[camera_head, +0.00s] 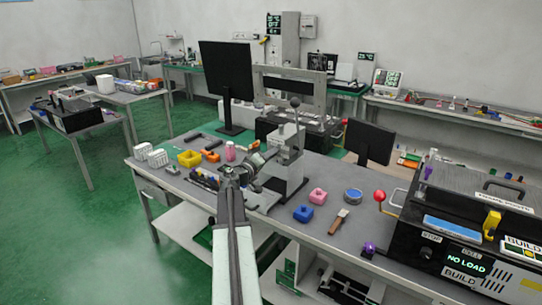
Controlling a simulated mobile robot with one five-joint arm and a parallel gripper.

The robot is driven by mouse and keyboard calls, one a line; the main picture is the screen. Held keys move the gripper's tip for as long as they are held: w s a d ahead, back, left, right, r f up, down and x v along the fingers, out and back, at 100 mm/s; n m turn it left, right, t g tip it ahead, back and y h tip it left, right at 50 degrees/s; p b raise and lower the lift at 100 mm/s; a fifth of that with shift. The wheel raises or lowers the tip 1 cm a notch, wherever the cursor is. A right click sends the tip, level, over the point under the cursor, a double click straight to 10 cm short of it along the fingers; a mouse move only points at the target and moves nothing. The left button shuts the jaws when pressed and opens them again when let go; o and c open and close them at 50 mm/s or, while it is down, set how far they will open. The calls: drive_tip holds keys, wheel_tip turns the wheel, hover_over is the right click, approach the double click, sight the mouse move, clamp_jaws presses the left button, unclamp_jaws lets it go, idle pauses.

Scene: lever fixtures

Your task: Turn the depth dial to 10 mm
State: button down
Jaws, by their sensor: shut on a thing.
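A grey upright press-like fixture (290,160) with a ball-topped lever stands on the bench near the middle of the view. A small round dark and pale part at its left side looks like the depth dial (257,161). My arm reaches up from the bottom of the view, and my gripper (247,171) is at that part, shut on it. The gripper and arm cover part of the dial. Its marks and setting are too small to read.
A black machine (450,260) showing NO LOAD stands far right.

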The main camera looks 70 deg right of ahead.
drive_tip(key=n, duration=0.6)
drive_tip(key=shift+a+f+n, duration=0.1)
drive_tip(key=shift+n, duration=0.2)
idle(0.4)
drive_tip(key=c, duration=1.2)
unclamp_jaws()
drive_tip(key=shift+c, duration=0.2)
drive_tip(key=v, duration=0.8)
